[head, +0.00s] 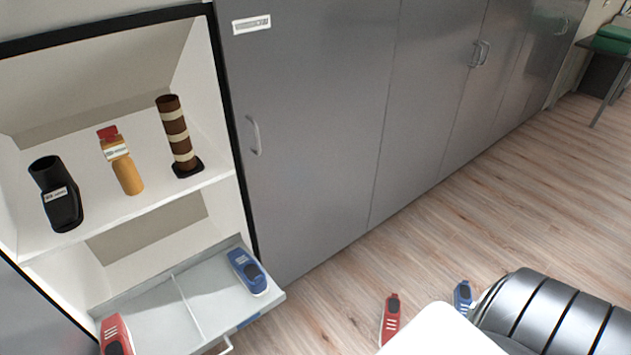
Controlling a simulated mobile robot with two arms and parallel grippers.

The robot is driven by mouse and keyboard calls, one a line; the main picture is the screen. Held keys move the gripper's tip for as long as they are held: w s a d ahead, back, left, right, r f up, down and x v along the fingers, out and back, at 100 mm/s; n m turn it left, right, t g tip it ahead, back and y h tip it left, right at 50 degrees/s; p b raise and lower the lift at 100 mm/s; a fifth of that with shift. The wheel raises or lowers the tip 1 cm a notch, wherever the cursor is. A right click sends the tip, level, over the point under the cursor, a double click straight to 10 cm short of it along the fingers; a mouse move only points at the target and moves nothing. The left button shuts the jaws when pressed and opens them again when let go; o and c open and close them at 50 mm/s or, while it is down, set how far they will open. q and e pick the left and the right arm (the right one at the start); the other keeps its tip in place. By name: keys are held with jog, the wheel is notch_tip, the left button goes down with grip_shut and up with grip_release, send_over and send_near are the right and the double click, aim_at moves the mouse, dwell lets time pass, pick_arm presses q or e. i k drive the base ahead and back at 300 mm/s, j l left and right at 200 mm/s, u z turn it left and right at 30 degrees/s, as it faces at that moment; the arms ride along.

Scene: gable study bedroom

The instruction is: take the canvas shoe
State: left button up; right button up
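Several shoe-like items show in the head view; I cannot tell which is the canvas shoe. A blue shoe (248,272) with a white sole lies in the right part of a pulled-out drawer (158,312). A red shoe (116,337) lies in the drawer's left part, cut off by the bottom edge. A second red shoe (391,318) is on the floor, its lower end close to a white rounded part in front. A small blue shoe (463,296) is on the floor to its right, beside a dark ribbed part. Neither gripper shows.
The shelf (150,215) above the drawer holds a black boot-shaped item (60,200), an orange bottle (124,170) with a red cap and a brown banded cylinder (178,135). Grey cabinet doors (310,130) are shut. The wooden floor (500,210) is clear toward the right.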

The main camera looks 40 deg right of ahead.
aim_at(390, 322)
jog(key=z, duration=3)
